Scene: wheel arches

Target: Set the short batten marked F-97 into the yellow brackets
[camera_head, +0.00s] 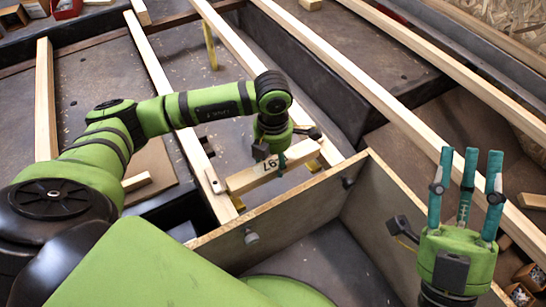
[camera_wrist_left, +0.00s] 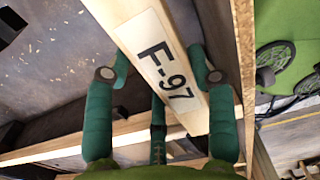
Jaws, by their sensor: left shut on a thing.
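The short batten (camera_head: 243,180) is pale wood with a white label; "97" shows in the head view. In the left wrist view the batten (camera_wrist_left: 136,14) shows the full label F-97. My left gripper (camera_head: 280,158) is shut on the batten, with teal fingers (camera_wrist_left: 165,90) on both sides of it. The batten lies across the gap between two long battens. A yellow bracket (camera_head: 238,203) shows below its left end and another yellow piece (camera_head: 314,164) near its right end. I cannot tell whether it touches them. My right gripper (camera_head: 468,160) is open and empty at the right.
Long pale battens (camera_head: 160,75) run away from me on both sides of the gap. A plywood panel (camera_head: 285,212) stands close in front of the short batten. Another yellow bracket (camera_head: 210,46) stands further back. A small wood block (camera_head: 137,181) lies left.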

